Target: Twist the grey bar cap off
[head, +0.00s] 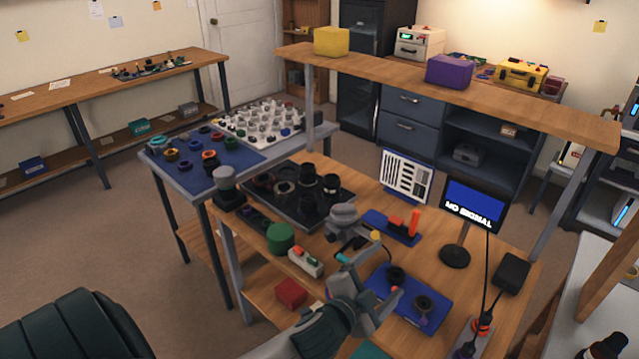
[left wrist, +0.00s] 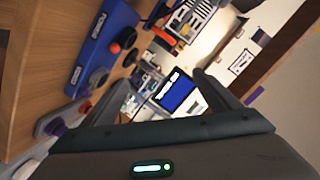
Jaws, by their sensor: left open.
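My left gripper (head: 370,270) is above the front of the wooden bench, beside the blue tray (head: 440,283). It is open, and in the left wrist view its two dark fingers (left wrist: 160,98) stand wide apart with nothing between them. On the tray stand a black round part (head: 396,274) and a dark round part with a greyish top (head: 424,302). The gripper is apart from both. In the left wrist view a grey part with purple (left wrist: 56,127) lies at the left. My right gripper is not in view.
A monitor (head: 474,203) stands behind the tray, with cables to its right. A green round block (head: 281,237), a switch box (head: 305,261) and a black tray with lens parts (head: 262,205) lie to the left. A raised shelf (head: 400,73) spans the bench's back.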

